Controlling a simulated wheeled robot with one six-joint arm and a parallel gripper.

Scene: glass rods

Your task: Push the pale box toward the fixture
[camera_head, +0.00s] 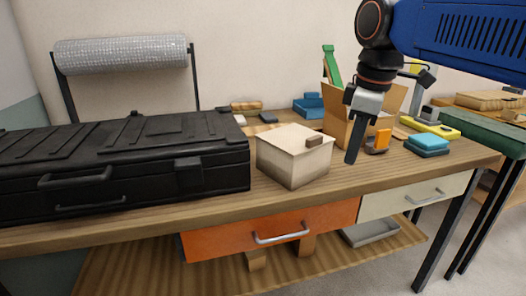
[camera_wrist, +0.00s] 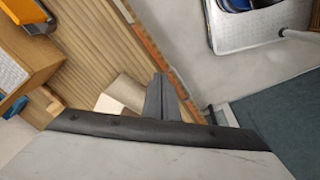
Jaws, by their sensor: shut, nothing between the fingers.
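The pale box (camera_head: 280,163) stands upright on the wooden workbench, right of the black case, with a small brown piece on its top. My gripper (camera_head: 353,158) is shut and empty, pointing down just right of the pale box, with a narrow gap between them in the head view. In the wrist view my gripper's dark fingers (camera_wrist: 161,88) reach up the middle, with a pale block-like shape (camera_wrist: 124,91), seemingly the box, beside them on the left. I cannot tell contact there. I cannot single out the fixture with certainty.
A large black case (camera_head: 120,165) fills the bench's left side. An open cardboard box (camera_head: 340,120) stands behind my gripper, with an orange item (camera_head: 382,139) near it. A blue stack (camera_head: 427,144) lies to the right. The bench's front edge is close to the pale box.

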